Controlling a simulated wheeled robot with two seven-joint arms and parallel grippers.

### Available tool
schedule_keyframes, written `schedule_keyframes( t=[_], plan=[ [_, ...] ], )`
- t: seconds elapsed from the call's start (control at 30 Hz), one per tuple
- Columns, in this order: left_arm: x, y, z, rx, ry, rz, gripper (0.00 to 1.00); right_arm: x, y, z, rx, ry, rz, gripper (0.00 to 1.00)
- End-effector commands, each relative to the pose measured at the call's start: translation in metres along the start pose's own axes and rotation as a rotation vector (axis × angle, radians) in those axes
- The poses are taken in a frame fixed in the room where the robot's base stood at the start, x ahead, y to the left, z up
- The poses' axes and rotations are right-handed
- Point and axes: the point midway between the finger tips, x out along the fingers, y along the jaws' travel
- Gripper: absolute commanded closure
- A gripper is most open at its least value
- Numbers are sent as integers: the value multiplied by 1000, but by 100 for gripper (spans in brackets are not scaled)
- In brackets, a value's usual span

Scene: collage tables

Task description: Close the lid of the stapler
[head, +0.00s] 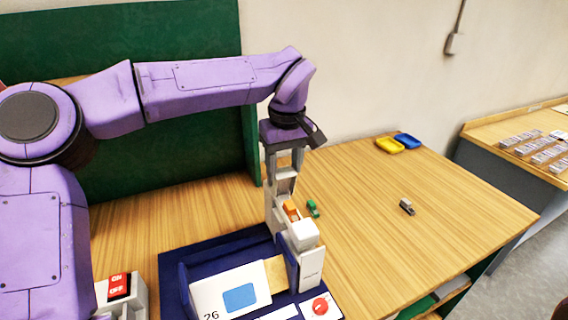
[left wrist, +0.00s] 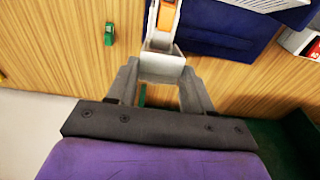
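The white and grey stapler (head: 304,237) stands at the right end of the dark blue base (head: 175,268), by a white card. A light grey, lid-like part (head: 284,187) rises steeply from it, with an orange strip (head: 290,209) alongside. My left gripper (head: 283,160) points down from above at the upper end of this part. In the left wrist view its fingers (left wrist: 160,78) are apart, with the stapler's grey end (left wrist: 160,62) between their tips and the orange strip (left wrist: 167,17) beyond. Whether both fingers press on it is unclear. My right gripper is out of view.
A red-and-white switch box (head: 118,287) stands left of the base, and a red button box (head: 320,306) at its right front. A green clip-like object (head: 313,208) lies behind the stapler. Yellow (head: 389,145) and blue trays (head: 408,141) sit at the back. The table's right side is mostly clear.

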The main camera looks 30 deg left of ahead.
Motion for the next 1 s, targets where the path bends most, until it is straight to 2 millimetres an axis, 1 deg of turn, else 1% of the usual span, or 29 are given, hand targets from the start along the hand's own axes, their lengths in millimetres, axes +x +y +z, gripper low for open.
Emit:
schedule_keyframes(
  t=[0.03, 0.07, 0.1, 0.33, 0.43, 0.53, 0.7, 0.8, 0.9, 1.0],
  plan=[
    [1, 0, 3, 3, -10, -4, 36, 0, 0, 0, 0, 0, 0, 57],
    [1, 0, 3, 2, -9, -4, 26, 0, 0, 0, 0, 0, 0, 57],
    [1, 0, 3, 2, -8, -3, 24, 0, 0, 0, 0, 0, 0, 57],
    [0, 0, 1, 0, -4, -1, 24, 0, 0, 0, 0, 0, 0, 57],
    [-6, 0, 1, 1, -1, 0, 24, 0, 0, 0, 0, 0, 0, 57],
    [-25, 0, 1, 0, -1, 2, 24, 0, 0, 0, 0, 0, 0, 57],
    [-68, 1, 2, 1, 0, 1, 24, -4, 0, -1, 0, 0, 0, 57],
    [-89, 1, 3, 0, -1, 0, 24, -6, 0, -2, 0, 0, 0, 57],
    [-101, 0, 3, 0, -2, -1, 24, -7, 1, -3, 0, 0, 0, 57],
    [-106, 0, 4, 2, -3, -3, 24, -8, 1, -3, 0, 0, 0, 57]
  ],
)
